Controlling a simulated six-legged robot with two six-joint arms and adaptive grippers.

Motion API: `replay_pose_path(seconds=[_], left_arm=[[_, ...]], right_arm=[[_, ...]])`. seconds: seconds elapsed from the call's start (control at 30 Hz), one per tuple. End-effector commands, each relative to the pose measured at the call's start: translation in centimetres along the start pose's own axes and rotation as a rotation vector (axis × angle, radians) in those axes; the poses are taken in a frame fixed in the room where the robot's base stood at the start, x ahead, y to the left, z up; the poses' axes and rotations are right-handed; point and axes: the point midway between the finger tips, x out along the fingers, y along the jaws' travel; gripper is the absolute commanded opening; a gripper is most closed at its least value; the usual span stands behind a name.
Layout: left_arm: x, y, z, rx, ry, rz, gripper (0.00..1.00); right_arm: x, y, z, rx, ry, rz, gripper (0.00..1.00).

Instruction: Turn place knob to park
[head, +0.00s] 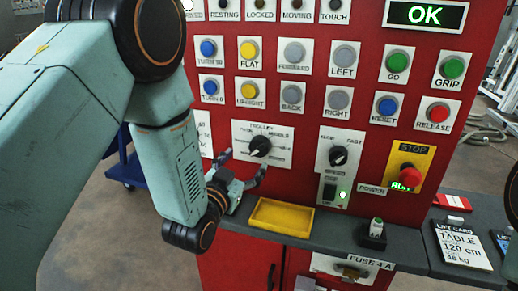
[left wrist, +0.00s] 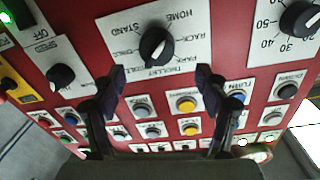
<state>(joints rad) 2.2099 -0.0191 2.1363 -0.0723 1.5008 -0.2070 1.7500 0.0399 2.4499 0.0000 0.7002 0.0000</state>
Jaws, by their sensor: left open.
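The place knob (head: 260,146) is a black rotary knob on a white plate on the red panel. In the left wrist view the knob (left wrist: 156,47) shows upside down, with labels such as HOME, STAND, RACK, PARK and TROLLEY around it. A white line marks its pointer, but I cannot tell surely which label it meets. My left gripper (head: 244,166) is open and empty, just below and in front of the knob. In the left wrist view its two fingertips (left wrist: 160,80) are spread, with the knob beyond and between them, apart from both. My right gripper is not in view.
A speed knob (head: 338,156) sits right of the place knob, with rows of buttons above. A red stop button (head: 410,173) is farther right.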

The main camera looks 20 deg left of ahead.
Motion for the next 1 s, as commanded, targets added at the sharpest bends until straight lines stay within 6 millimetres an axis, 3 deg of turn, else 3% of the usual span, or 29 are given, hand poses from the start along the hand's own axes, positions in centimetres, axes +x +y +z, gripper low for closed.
replay_pose_path(seconds=[0.5,0.9,1.0], left_arm=[[6.5,0.2,0.1,0.000,-0.002,0.001,0.74],[7.4,0.3,0.0,0.000,-0.003,0.001,0.74],[7.4,0.3,0.0,0.000,-0.003,0.001,0.65]], right_arm=[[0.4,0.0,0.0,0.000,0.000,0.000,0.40],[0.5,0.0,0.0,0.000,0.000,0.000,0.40],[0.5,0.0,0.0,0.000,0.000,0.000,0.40]])
